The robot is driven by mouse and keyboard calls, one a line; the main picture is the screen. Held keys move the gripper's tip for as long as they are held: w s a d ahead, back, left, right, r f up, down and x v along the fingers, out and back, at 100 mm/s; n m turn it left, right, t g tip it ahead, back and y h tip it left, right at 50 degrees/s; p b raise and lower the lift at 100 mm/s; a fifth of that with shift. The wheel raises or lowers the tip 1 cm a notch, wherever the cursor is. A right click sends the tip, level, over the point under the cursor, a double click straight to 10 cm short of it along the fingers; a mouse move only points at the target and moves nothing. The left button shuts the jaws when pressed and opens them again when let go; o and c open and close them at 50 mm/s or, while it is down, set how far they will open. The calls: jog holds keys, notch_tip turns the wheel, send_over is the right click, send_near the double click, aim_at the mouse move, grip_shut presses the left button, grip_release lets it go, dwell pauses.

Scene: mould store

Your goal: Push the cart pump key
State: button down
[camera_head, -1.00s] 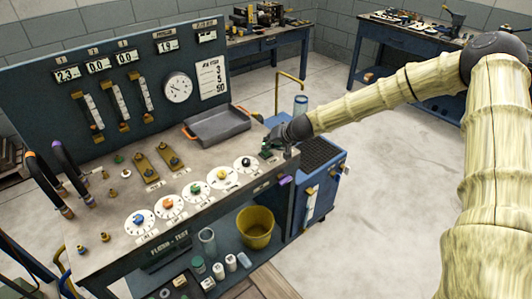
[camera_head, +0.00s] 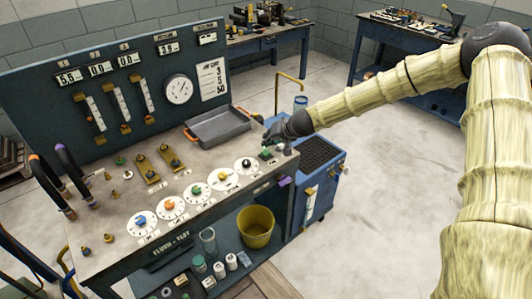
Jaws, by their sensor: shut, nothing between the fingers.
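A small green key (camera_head: 266,154) sits at the right end of the bench top, near its corner. I cannot read a label on it, so I cannot tell for certain that it is the pump key. My gripper (camera_head: 272,143) is shut and empty, just above and beside the green key. Whether it touches the key is too small to tell. The blue cart (camera_head: 318,192) stands against the bench's right end, with a dark ribbed top and a yellow handle (camera_head: 291,76).
The flush-test bench (camera_head: 100,250) carries a row of white dials with coloured knobs, a grey tray (camera_head: 218,128) and upright hoses. Its back panel (camera_head: 55,110) has digital displays and a round gauge (camera_head: 178,90). A yellow bucket (camera_head: 256,228) stands below. The floor at right is clear.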

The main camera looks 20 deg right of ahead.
aim_at(268, 151)
notch_tip(268, 151, up, 5)
jog(key=p, duration=0.3)
